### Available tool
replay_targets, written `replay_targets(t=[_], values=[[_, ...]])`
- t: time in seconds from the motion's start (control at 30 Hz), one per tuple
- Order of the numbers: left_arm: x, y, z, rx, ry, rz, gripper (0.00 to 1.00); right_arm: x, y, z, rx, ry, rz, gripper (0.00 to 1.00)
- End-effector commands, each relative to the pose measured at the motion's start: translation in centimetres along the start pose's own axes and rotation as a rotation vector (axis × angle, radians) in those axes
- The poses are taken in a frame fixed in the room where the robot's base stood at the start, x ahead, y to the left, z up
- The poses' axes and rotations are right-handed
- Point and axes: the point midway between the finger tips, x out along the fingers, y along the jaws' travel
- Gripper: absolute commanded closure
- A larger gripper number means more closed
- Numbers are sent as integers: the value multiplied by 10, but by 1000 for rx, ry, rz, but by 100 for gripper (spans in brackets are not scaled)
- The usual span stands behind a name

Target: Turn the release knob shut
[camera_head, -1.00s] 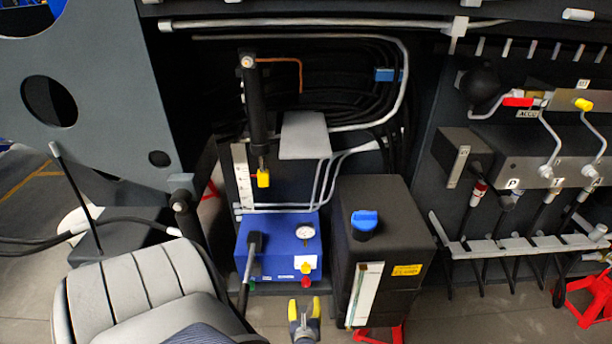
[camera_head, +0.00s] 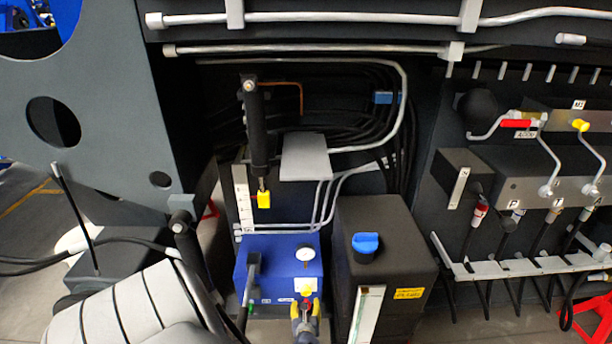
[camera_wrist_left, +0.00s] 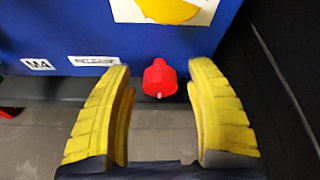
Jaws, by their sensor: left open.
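The blue pump box (camera_head: 272,262) stands low in the middle of the head view, with a round gauge (camera_head: 305,254) and a yellow part on its front. In the left wrist view, the red release knob (camera_wrist_left: 160,78) sticks out below the yellow mark, right of the "RELEASE" label (camera_wrist_left: 94,60). My left gripper (camera_wrist_left: 162,105) is open, with a yellow finger on each side of the knob and gaps between. In the head view, my left gripper (camera_head: 306,308) is at the box's lower front and largely hides the knob. My right gripper is not in view.
A black tank (camera_head: 385,240) with a blue cap (camera_head: 365,243) stands close to the right of the box. A grey seat (camera_head: 120,308) fills the lower left. Hoses and valve levers are at the right.

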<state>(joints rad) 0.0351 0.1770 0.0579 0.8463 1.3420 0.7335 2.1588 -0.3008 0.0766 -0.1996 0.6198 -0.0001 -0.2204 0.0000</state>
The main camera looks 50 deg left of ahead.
Motion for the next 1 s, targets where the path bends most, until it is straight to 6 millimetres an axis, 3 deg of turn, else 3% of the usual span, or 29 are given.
replay_targets(t=[0.5, 1.0], values=[[5, 0, 1, 1, -1, 0, 44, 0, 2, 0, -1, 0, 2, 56], [5, 0, 1, 0, -1, 0, 100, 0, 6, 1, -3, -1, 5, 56]])
